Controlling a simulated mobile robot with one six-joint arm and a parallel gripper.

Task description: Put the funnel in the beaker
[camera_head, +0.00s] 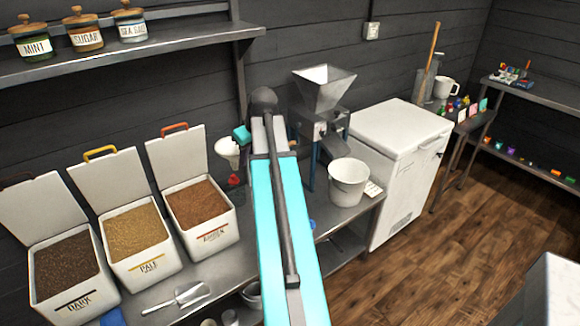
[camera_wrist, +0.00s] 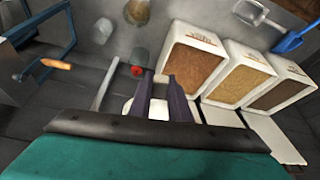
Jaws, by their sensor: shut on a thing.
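The white funnel (camera_head: 228,152) is held up above the bench, with its wide mouth upward and its stem pointing down. My gripper (camera_wrist: 160,88) is shut on it. Its white body (camera_wrist: 157,109) shows between and behind the dark fingers in the wrist view. The funnel and vessel look apart.
Three open grain bins (camera_head: 205,235) stand left of the funnel. A metal scoop (camera_head: 178,299) lies in front of them. A mill with a hopper (camera_head: 324,88) and a white bucket (camera_head: 348,182) stand to the right. A shelf with jars (camera_head: 86,38) hangs above.

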